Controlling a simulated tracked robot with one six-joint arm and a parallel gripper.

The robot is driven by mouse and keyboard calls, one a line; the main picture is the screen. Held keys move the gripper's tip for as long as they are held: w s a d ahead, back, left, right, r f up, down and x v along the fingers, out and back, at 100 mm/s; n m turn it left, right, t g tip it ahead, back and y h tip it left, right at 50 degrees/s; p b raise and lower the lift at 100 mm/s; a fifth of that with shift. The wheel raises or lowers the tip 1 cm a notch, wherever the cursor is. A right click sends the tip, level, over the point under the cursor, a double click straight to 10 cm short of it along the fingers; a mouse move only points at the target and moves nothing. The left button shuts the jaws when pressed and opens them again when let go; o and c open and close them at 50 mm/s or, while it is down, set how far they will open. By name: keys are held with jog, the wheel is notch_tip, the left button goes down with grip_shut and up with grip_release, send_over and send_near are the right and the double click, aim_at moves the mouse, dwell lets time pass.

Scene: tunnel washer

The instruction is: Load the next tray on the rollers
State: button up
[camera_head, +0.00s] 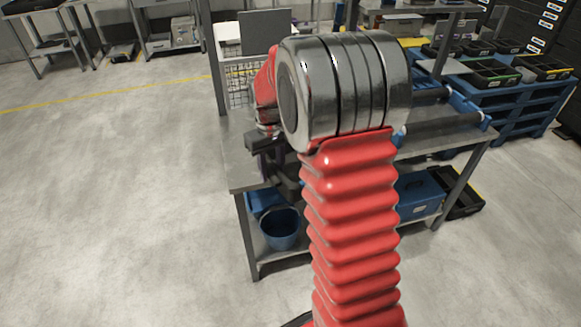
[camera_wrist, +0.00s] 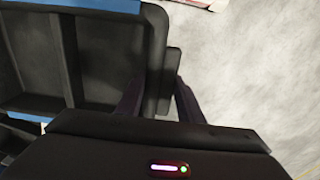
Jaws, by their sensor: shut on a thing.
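A black tray (camera_wrist: 105,55) with divided compartments fills the left of the wrist view. My gripper (camera_wrist: 160,88) has its two dark fingers on either side of the tray's end wall and is shut on it.
The grey metal table (camera_head: 237,165) has a blue bucket (camera_head: 281,228) and a blue box (camera_head: 419,192) on its lower shelf. Other black trays (camera_head: 487,73) stand on blue pallets (camera_head: 510,100) at the right. The floor at left is clear.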

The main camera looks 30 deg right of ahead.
jog(key=w+a+f, duration=0.1)
jog(key=w+a, duration=0.1)
jog(key=a, duration=0.4)
jog(key=shift+a+f, duration=0.25)
jog(key=shift+w, duration=0.1)
